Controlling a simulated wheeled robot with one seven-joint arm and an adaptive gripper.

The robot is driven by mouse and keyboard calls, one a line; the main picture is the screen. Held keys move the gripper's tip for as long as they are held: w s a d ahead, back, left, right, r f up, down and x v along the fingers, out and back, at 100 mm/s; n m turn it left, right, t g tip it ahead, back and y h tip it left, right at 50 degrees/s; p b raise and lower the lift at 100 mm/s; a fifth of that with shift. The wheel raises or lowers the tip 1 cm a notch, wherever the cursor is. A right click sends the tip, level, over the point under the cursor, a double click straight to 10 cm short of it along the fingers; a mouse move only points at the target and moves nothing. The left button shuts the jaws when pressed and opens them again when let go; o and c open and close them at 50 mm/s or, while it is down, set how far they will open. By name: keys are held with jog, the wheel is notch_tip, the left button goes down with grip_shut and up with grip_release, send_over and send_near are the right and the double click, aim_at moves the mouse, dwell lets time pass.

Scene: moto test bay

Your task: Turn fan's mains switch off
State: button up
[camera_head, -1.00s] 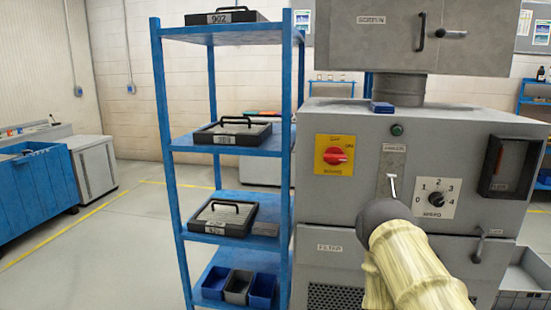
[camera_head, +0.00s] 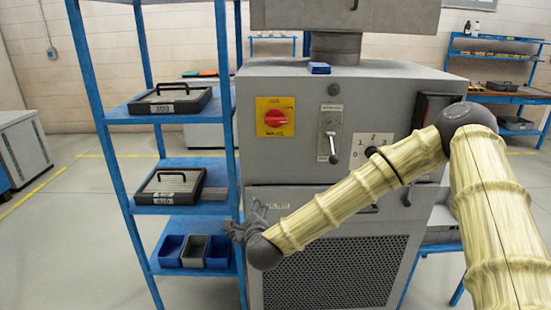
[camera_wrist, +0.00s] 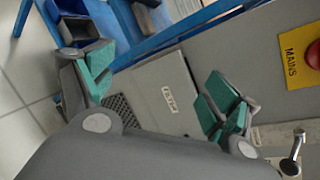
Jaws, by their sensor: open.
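The fan's mains switch (camera_head: 275,118) is a red rotary knob on a yellow plate, on the upper left of the grey cabinet front. In the wrist view the red knob (camera_wrist: 314,54) is cut by the right edge, beside the yellow plate reading MAINS. My gripper (camera_head: 245,225) is at the cabinet's left edge, below the switch and apart from it. In the wrist view my gripper (camera_wrist: 158,95) has its green-padded fingers wide apart with nothing between them. The filter panel with its label lies beyond the fingers.
A lever (camera_head: 332,148) and a numbered dial sit right of the switch, the dial partly hidden by my arm. A blue shelf (camera_head: 190,110) with black trays and small bins (camera_head: 195,251) stands close on the left. A blue box (camera_head: 319,68) lies on the cabinet top.

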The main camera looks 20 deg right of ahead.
jog(key=w+d+r+m+t+h, duration=0.1)
jog(key=w+d+r+m+h, duration=0.15)
jog(key=r, duration=0.45)
jog(key=w+d+r+m+t+h, duration=0.1)
jog(key=w+d+r+m, duration=0.1)
jog(key=d+r+m, duration=0.3)
jog(key=m+h+p, duration=0.1)
jog(key=m+h, duration=0.1)
jog(key=m, duration=0.3)
send_near(276, 122)
jog(key=shift+n+t, duration=0.25)
jog(key=shift+t, duration=0.15)
jog(key=p+x, duration=0.1)
jog(key=x, duration=0.2)
jog(key=p+x, duration=0.1)
jog(key=x, duration=0.3)
jog(key=p+x, duration=0.1)
jog(key=x, duration=0.3)
jog(key=shift+w+f+p, duration=0.1)
jog(key=shift+f+p, duration=0.2)
jog(key=shift+f, duration=0.05)
jog(key=c, duration=1)
